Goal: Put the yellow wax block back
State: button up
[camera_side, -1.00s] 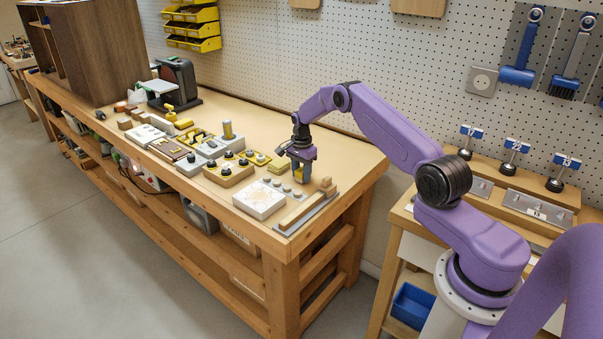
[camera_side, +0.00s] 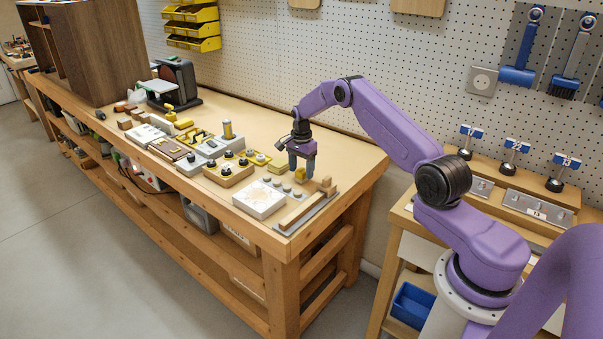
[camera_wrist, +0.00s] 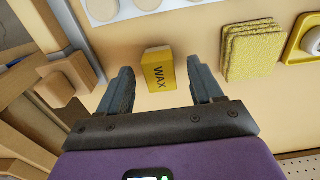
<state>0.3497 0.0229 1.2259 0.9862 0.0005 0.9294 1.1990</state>
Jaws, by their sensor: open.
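The yellow wax block (camera_side: 300,175), marked WAX, stands on the bench top near its right end. In the wrist view the wax block (camera_wrist: 158,72) lies in the gap between my two fingers, with space on both sides. My gripper (camera_side: 302,176) is open above and around it, pointing down. In the wrist view both fingers of my gripper (camera_wrist: 161,80) are spread wide and hold nothing. Whether the block's underside rests in any marked spot is hidden.
A stack of yellow pads (camera_wrist: 252,52) lies right of the block in the wrist view. A pale board with round discs (camera_wrist: 130,8) is beyond it. A wooden piece (camera_wrist: 62,80) stands on the left. Bare bench top (camera_side: 345,160) lies right of the gripper in the side view.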

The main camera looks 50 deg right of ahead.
aim_at(301, 171)
notch_tip(301, 171, up, 10)
jog(key=s+a+r+n, duration=0.2)
jog(key=a+r+n, duration=0.2)
jog(key=a, duration=0.5)
jog(key=s+a+r+n, duration=0.2)
jog(key=a+r+n, duration=0.15)
jog(key=a, duration=0.55)
jog(key=s+a+r+n, duration=0.4)
jog(key=s+a+n, duration=0.4)
jog(key=s+a, duration=0.2)
jog(key=s+a+r+n, duration=0.1)
jog(key=s+a+n, duration=0.15)
jog(key=s, duration=0.45)
jog(key=s+a+r+n, duration=0.1)
jog(key=s+a+n, duration=0.1)
jog(key=s+n, duration=0.35)
jog(key=s+d+f+n, duration=0.1)
jog(key=s+d+n, duration=0.1)
jog(key=s, duration=0.7)
jog(key=s+d+f+n, duration=0.1)
jog(key=s+d+n, duration=0.1)
jog(key=s+n, duration=0.3)
jog(key=s, duration=0.3)
jog(key=shift+s, duration=0.35)
